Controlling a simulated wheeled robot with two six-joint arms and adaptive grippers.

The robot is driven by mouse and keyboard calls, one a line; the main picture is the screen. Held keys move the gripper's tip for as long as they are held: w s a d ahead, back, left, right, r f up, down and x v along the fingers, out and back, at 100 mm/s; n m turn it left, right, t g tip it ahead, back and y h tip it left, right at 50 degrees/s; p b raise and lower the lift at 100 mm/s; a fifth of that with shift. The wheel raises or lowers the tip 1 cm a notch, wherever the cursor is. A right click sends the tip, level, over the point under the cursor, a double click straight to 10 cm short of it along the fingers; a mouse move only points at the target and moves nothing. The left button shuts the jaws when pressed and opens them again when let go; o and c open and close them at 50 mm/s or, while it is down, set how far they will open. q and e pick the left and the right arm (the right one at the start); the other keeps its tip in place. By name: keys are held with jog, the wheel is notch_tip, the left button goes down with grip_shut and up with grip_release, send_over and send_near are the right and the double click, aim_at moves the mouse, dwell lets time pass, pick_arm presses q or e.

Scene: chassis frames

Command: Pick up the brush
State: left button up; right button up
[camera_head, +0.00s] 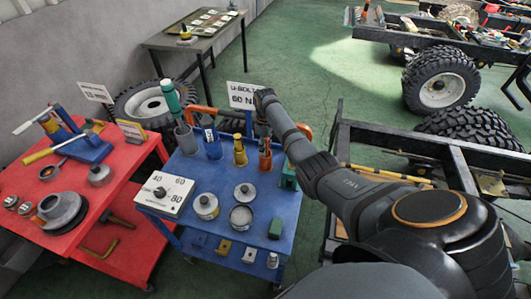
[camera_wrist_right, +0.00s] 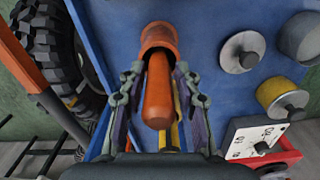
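An orange handle (camera_wrist_right: 158,95) stands in a copper-coloured cup (camera_wrist_right: 159,38) in the right wrist view; its lower end is hidden in the cup, so I cannot see bristles. My right gripper (camera_wrist_right: 159,72) is open, with one finger on each side of this handle and small gaps visible. My left gripper is not in view.
Blue (camera_head: 212,148) and yellow (camera_head: 239,153) cups stand beside the copper cup. Round tins (camera_head: 206,206) and a white dial box (camera_head: 165,194) occupy the cart's front. A red table (camera_head: 125,160) is at left.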

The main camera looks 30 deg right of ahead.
jog(key=c, duration=0.5)
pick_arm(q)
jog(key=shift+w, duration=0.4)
pick_arm(e)
grip_shut()
